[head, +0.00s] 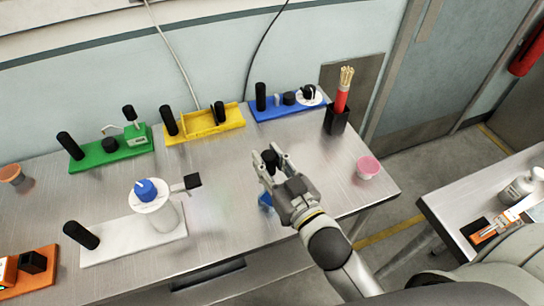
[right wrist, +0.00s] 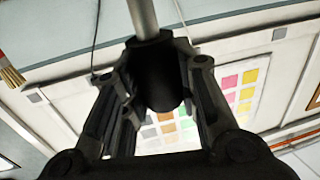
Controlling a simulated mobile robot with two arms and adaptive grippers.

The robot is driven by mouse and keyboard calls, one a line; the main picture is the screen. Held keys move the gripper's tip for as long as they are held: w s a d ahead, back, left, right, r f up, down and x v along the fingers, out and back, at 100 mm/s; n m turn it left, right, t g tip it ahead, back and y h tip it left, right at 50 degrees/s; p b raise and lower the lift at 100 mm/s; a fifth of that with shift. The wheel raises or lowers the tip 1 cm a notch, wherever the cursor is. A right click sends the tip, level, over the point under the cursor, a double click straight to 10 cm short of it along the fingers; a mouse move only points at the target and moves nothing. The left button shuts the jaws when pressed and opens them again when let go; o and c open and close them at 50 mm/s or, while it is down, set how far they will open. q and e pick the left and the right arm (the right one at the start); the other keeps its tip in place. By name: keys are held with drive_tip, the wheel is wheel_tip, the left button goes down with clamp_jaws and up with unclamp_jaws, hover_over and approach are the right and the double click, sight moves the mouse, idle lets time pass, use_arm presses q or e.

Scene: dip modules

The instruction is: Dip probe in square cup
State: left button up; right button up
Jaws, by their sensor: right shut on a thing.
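My right gripper (head: 270,162) is shut on a black handle (head: 270,158) above the table, right of the middle. In the right wrist view the black handle (right wrist: 160,80) sits between the fingers, and a grey metal rod (right wrist: 143,18) extends from it. This looks like the probe. A small blue piece (head: 265,199) shows below the gripper; I cannot tell whether it belongs to the held thing. A black square, open-looking cup (head: 34,262) stands on the orange module at the lower left, well away from the gripper. My left gripper is not in view.
Green (head: 108,152), yellow (head: 205,123) and blue (head: 288,107) modules line the table's back. A white module (head: 110,243) with a blue-topped jar stands left. A black holder (head: 336,120) with a red bundle and a pink cup (head: 369,167) are right. The central table is clear.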

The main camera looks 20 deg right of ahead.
drive_tip(key=shift+a+f, duration=0.1)
drive_tip(key=shift+f, duration=0.25)
drive_tip(key=shift+d+f+b, duration=0.2)
drive_tip(key=shift+f+b, duration=0.45)
drive_tip(key=shift+b, duration=0.2)
wheel_tip(320, 180, down, 3)
drive_tip(key=b, duration=0.3)
wheel_tip(320, 180, down, 2)
drive_tip(key=shift+f+b, duration=0.1)
drive_tip(key=shift+b, duration=0.65)
drive_tip(key=shift+f+b, duration=1)
drive_tip(key=shift+f, duration=0.35)
drive_tip(key=shift+r, duration=0.15)
drive_tip(key=shift+r+p, duration=3.65)
drive_tip(key=shift+p, duration=0.3)
